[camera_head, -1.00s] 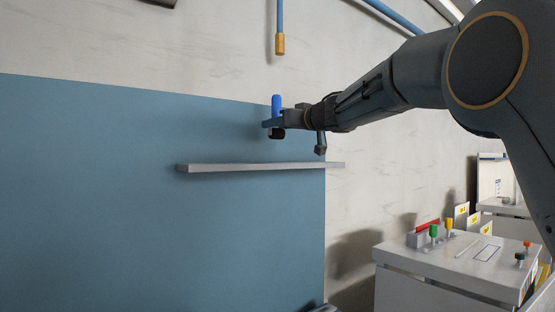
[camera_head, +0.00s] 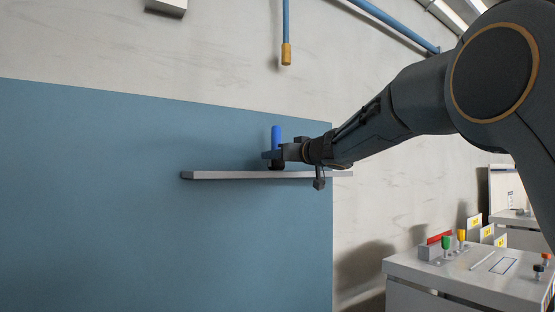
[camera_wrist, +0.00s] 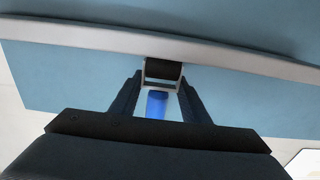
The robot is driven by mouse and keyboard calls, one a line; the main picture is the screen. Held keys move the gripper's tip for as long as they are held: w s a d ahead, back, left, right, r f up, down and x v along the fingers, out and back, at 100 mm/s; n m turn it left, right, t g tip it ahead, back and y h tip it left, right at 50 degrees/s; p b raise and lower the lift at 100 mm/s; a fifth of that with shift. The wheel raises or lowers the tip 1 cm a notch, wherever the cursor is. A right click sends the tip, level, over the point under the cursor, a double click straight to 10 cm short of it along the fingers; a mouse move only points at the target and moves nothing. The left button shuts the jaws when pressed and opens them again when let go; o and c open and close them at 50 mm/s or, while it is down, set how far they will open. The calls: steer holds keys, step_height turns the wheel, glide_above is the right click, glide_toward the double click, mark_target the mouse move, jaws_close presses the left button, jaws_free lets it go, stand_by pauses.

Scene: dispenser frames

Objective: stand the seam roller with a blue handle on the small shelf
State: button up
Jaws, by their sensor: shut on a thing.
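The seam roller (camera_head: 276,136) has an upright blue handle and a dark roller at its lower end. My gripper (camera_head: 272,155) is shut on it and holds it at the small shelf (camera_head: 225,175), a narrow grey ledge on the blue wall panel. In the head view the roller end is level with the shelf top; I cannot tell whether it touches. In the wrist view the seam roller (camera_wrist: 157,104) sits between the two fingers of my gripper (camera_wrist: 160,92), with the dark roller just by the shelf edge (camera_wrist: 100,38).
The shelf is otherwise bare, with free room left of the roller. A blue pipe with a yellow end (camera_head: 286,53) hangs above. A white cabinet (camera_head: 440,268) with coloured handled tools on top stands at the lower right.

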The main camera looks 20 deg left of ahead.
stand_by(0.3)
steer(key=o, duration=1.3)
steer(key=shift+f, duration=0.1)
